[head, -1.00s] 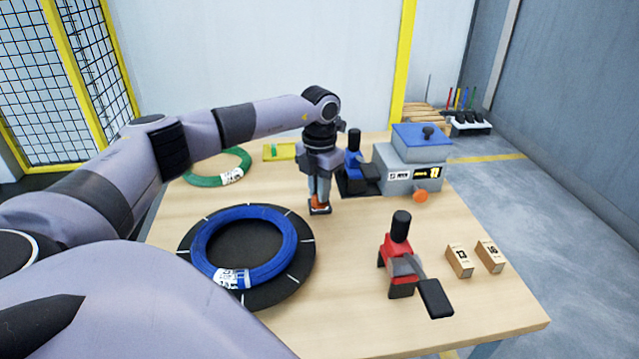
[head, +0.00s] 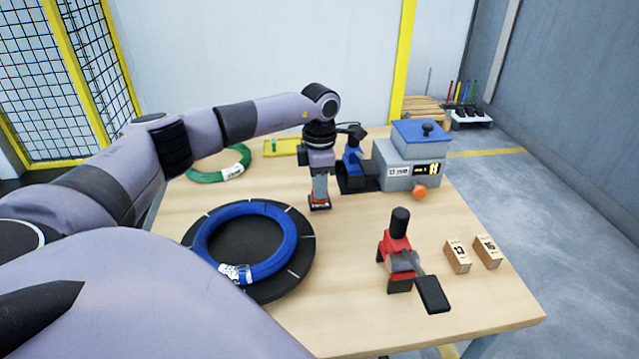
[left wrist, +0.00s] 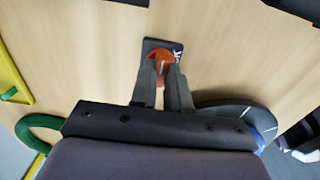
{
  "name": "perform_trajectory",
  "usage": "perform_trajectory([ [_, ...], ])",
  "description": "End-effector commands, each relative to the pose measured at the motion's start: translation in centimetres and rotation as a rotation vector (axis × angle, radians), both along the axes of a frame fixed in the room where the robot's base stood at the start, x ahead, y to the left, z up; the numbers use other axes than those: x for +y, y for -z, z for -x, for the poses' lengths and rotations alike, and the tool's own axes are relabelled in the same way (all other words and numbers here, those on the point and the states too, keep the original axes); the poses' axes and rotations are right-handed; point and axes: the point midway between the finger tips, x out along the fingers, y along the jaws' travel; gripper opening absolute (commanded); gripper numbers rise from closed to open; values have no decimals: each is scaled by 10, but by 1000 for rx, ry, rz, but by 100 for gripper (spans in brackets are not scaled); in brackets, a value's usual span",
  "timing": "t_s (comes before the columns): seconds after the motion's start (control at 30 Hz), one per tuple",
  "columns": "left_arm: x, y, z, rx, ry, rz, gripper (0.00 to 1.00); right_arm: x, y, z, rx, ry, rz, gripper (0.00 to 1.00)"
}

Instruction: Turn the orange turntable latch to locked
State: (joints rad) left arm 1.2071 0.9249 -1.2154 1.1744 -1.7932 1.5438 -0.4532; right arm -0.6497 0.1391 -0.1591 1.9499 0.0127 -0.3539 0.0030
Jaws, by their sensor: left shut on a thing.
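The orange turntable latch (head: 319,198) sits on a small dark base plate on the table, at the far right edge of the black turntable (head: 307,262). It also shows in the left wrist view (left wrist: 164,60), between my fingertips. My left gripper (head: 320,196) points straight down over the latch and is shut on it. In the left wrist view the left gripper (left wrist: 163,85) has one finger on each side of the orange part. The fingers hide part of the latch, and its lock position cannot be read. My right gripper is not in view.
A blue coil (head: 286,240) lies on the turntable. A red clamp tool (head: 396,250) and two small numbered boxes (head: 458,257) stand at right. A blue tool (head: 353,163) and a grey machine (head: 410,165) stand behind. A green coil (head: 236,166) lies back left.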

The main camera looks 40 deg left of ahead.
Motion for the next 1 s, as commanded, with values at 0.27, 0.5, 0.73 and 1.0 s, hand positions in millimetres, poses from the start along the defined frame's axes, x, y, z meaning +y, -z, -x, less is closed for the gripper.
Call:
perform_trajectory([
  [0.27, 0, -2, -2, -7, 24, 1, 0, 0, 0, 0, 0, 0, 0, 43],
  [0.5, 0, -2, -2, -8, 25, 1, 0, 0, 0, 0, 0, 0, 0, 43],
  [0.73, 0, -1, -1, -5, 24, 0, 42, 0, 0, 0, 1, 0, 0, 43],
  [1.0, 0, -8, -1, -4, 23, 1, 42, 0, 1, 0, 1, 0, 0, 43],
])
